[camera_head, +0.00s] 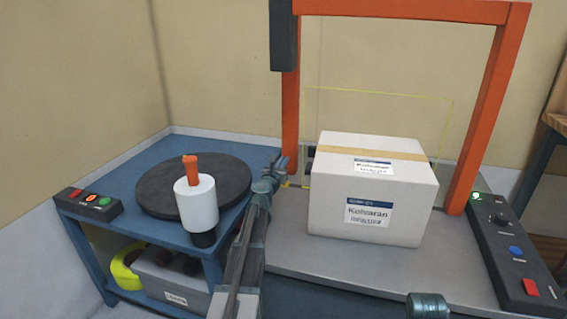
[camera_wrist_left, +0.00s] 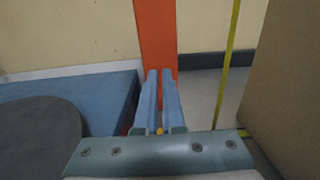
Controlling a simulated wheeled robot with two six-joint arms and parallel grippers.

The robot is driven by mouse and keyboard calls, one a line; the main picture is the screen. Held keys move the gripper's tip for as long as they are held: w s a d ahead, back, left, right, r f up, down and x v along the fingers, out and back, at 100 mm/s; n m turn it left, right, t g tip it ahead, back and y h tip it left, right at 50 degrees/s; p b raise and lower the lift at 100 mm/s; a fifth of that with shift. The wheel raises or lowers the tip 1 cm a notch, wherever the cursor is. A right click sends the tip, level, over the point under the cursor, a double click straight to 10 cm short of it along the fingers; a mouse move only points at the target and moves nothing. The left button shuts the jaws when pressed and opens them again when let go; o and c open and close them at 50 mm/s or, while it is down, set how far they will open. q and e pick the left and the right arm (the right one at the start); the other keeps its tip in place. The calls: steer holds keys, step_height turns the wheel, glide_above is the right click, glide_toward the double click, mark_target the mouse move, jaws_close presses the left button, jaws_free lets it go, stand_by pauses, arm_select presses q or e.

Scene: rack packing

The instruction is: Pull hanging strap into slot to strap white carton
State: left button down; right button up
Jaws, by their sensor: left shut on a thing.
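The white carton (camera_head: 370,203) sits upright on the grey machine table (camera_head: 290,240), under the orange arch (camera_head: 400,8). A thin yellow strap (camera_head: 378,93) forms a loop behind and above the carton. One run of the strap (camera_wrist_left: 228,65) hangs at the right in the left wrist view. My left gripper (camera_head: 284,163) is beside the arch's left post, left of the carton. Its fingers (camera_wrist_left: 160,78) are close together, with a small yellow bit between them, likely the strap's end. The slot cannot be made out clearly. My right gripper's fingers are out of view.
A blue table (camera_head: 190,143) at the left holds a black round plate (camera_head: 155,185) and a white cylinder with an orange handle (camera_head: 197,205). A control panel (camera_head: 515,260) lies right of the carton. A button box (camera_head: 88,203) sits at the far left.

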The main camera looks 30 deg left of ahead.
arm_select(q)
steer(key=c, duration=1)
jaws_free()
steer(key=shift+s, duration=0.1)
steer(key=v, duration=1.3)
steer(key=shift+s, duration=0.35)
